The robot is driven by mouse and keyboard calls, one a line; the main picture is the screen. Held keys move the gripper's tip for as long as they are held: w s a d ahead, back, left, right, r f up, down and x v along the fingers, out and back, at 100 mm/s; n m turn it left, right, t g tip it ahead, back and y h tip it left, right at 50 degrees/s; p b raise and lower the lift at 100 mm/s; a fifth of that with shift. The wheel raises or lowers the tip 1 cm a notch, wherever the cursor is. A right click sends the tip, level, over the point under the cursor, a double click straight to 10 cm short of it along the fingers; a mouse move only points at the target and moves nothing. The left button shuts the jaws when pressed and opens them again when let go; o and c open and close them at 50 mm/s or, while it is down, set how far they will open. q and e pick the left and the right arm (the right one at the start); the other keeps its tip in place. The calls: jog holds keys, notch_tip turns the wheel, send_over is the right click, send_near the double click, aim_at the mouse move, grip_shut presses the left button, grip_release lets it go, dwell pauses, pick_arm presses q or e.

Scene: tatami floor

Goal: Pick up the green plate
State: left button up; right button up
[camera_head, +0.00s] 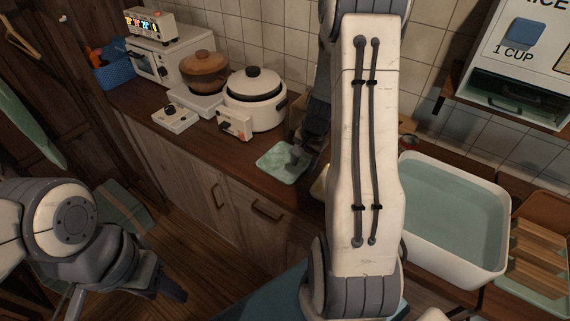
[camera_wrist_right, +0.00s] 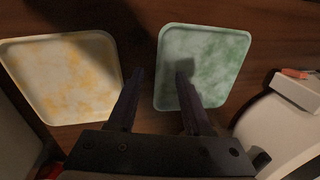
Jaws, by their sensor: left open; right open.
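The green plate (camera_head: 275,163) is a rounded square with a mottled surface, lying on the wooden counter. It also shows in the right wrist view (camera_wrist_right: 222,62). My right gripper (camera_head: 298,155) is open above it. In the right wrist view the fingers (camera_wrist_right: 160,74) are apart; the right finger overlaps the plate and the left finger lies over the gap beside it, so the plate's left edge runs between them. Whether they touch the plate I cannot tell. My left gripper (camera_head: 122,298) is open and empty at the lower left, away from the counter.
A yellow-white plate (camera_wrist_right: 62,80) lies left of the green one in the wrist view. A white pot (camera_head: 255,102), a brown pot (camera_head: 205,74) and a toaster oven (camera_head: 172,62) stand along the counter. A water-filled basin (camera_head: 452,222) is at the right.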

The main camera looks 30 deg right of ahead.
jog(key=shift+w+f, duration=0.25)
jog(key=shift+f, duration=1.05)
jog(key=c, duration=0.8)
jog(key=shift+a, duration=0.1)
jog(key=shift+s+a+f, duration=0.1)
jog(key=shift+s+f, duration=0.05)
jog(key=shift+s, duration=0.1)
